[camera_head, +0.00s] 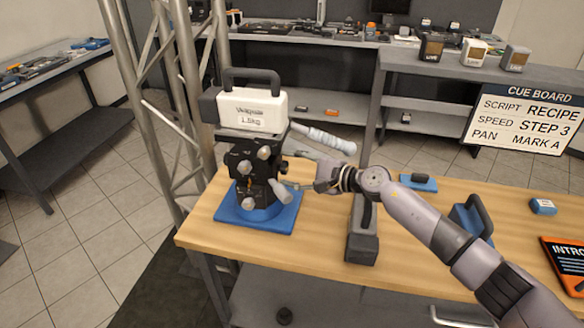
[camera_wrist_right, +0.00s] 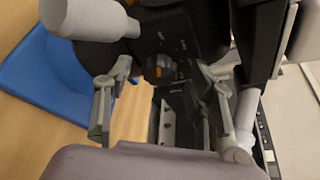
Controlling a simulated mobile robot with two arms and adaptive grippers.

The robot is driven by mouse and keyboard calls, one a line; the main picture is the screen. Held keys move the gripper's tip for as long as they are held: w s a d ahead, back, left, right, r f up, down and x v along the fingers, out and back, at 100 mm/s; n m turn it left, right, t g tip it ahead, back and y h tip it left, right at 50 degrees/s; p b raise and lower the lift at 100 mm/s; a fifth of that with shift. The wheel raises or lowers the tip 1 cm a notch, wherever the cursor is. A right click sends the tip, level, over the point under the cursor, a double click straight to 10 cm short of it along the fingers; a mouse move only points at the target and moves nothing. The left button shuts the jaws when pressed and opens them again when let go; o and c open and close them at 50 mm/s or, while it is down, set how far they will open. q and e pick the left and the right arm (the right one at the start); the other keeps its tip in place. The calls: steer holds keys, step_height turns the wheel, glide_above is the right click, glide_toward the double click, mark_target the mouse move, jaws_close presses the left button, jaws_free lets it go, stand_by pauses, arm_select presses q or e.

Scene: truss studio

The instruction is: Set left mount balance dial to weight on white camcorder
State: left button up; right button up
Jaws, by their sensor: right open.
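The white camcorder (camera_head: 250,112) has a black top handle and a printed label that appears to read 1.5kg. It sits on the black mount (camera_head: 243,163), which has several pale knobs and stands on a blue base plate (camera_head: 229,213). My right gripper (camera_head: 287,186) is at the right side of the mount, low down. In the right wrist view the open fingers of my right gripper (camera_wrist_right: 163,74) stand on either side of a small dark dial (camera_wrist_right: 154,67) with an orange mark. I cannot tell whether they touch it, and its setting is too small to read. My left gripper is not in view.
A pale ribbed handle (camera_head: 322,138) sticks out right of the mount, above my right gripper. A dark grey block (camera_head: 362,235) stands under my right forearm. A blue item (camera_head: 418,182) lies behind the arm. A metal truss (camera_head: 180,100) rises left of the wooden table (camera_head: 320,230).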

steer(key=shift+c, duration=0.2)
steer(key=c, duration=1.1)
steer(key=shift+m+g, duration=0.3)
steer(key=shift+m, duration=0.3)
steer(key=shift+w+m+g+b, duration=0.1)
steer(key=shift+m+g+b, duration=0.2)
steer(key=shift+m+g, duration=0.15)
steer(key=shift+w+r+m+g+b, duration=0.1)
steer(key=shift+m+g+b, duration=0.75)
steer(key=shift+m+b, duration=0.4)
steer(key=shift+m, duration=0.3)
